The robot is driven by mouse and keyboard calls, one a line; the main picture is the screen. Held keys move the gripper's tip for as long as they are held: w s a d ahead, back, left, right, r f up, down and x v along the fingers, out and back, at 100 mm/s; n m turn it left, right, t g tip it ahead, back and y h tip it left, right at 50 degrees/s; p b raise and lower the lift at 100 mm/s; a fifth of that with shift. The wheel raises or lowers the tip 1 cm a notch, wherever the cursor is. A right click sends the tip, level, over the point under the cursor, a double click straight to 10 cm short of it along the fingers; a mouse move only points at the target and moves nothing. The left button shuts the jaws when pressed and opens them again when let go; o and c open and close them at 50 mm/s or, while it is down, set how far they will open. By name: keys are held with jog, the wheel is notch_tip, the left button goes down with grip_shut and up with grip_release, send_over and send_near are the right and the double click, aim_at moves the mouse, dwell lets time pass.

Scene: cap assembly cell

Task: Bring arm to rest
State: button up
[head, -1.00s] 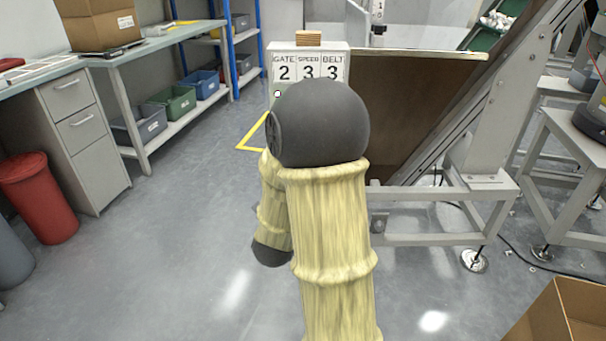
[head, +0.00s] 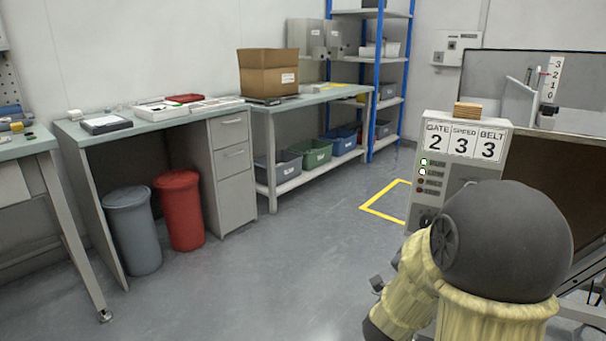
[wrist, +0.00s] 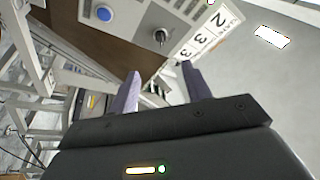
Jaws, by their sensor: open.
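My gripper (wrist: 158,82) shows in the wrist view with its two fingers spread apart and nothing between them. Beyond the fingertips is the control box (wrist: 135,25), with a blue button (wrist: 104,14), a dark knob (wrist: 161,36) and number cards (wrist: 205,38). In the head view my arm, in a yellowish sleeve with a dark round joint, is bent at the lower right. It covers part of the control box (head: 452,185), whose cards read gate 2, speed 3, belt 3. The gripper's fingers are not clear in the head view.
A grey bin (head: 133,232) and a red bin (head: 180,210) stand by the left desk (head: 150,122). A bench (head: 310,97) holds a cardboard box (head: 268,75). Yellow floor tape (head: 378,208) lies left of the control box. The middle floor is clear.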

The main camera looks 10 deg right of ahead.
jog(key=w+a+f+n+g+y+p, duration=0.1)
jog(key=w+a+f+n+y+p, duration=0.15)
jog(key=a+n+y, duration=0.35)
jog(key=w+a+f+n+y+p, duration=0.2)
jog(key=a+f+n+y+p, duration=0.1)
jog(key=a+n+y, duration=0.3)
jog(key=s+a+f+n+g+y+p, duration=0.1)
jog(key=s+a+n+g+y+p, duration=0.15)
jog(key=s+a+n+g, duration=0.4)
jog(key=s+a+f+n+g+y+p, duration=0.1)
jog(key=s+a+n+g+y+p, duration=0.2)
jog(key=s, duration=0.6)
notch_tip(320, 180, up, 38)
jog(key=d+m+p, duration=0.1)
jog(key=p, duration=3.6)
jog(key=shift+w+d+f+m+h+p, duration=0.25)
jog(key=shift+w+m+h+p, duration=0.1)
jog(key=shift+h+p, duration=0.1)
